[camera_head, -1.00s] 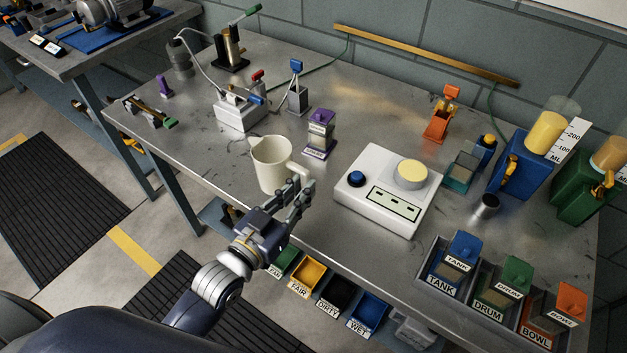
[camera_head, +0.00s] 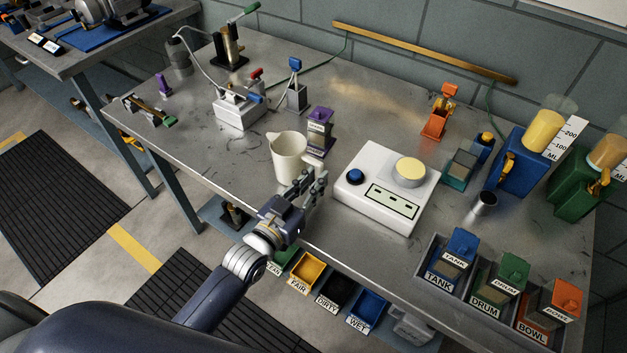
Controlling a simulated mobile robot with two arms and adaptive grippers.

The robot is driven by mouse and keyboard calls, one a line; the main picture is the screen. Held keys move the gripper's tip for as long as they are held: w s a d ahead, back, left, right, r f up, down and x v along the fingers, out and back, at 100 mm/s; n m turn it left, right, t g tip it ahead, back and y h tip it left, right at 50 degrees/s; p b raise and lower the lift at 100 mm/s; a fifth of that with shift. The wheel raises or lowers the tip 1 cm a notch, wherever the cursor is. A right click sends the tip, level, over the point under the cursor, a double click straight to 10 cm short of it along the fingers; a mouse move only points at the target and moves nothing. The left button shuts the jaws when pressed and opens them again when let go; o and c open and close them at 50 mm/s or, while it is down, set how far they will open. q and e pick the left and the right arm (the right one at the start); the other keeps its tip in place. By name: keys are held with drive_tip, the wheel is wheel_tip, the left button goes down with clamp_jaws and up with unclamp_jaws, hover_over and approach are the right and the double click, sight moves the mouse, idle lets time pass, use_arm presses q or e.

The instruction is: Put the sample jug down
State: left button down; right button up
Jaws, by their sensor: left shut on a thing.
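The sample jug (camera_head: 287,158) is a cream-white pitcher with a spout at its left and a handle at its right. It is upright over the metal table (camera_head: 230,170), just left of the white box with the blue button. My left gripper (camera_head: 312,181) is shut on the jug's handle, at its lower right side. I cannot tell whether the jug's base touches the table. My right gripper is not in view.
The white box (camera_head: 388,187) is close right of my gripper. A purple-topped container (camera_head: 320,131) stands just behind the jug. Labelled bins (camera_head: 307,270) hang below the front edge. Bare tabletop lies left of the jug.

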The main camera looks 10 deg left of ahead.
use_arm(q)
drive_tip(key=shift+f, duration=0.1)
drive_tip(key=c, duration=1.6)
unclamp_jaws()
drive_tip(key=shift+o, duration=0.2)
drive_tip(key=shift+r, duration=0.2)
drive_tip(key=shift+s+a+f, duration=0.15)
drive_tip(key=shift+s, duration=0.25)
drive_tip(key=b+v, duration=0.1)
drive_tip(key=v, duration=1)
drive_tip(key=shift+s, duration=0.1)
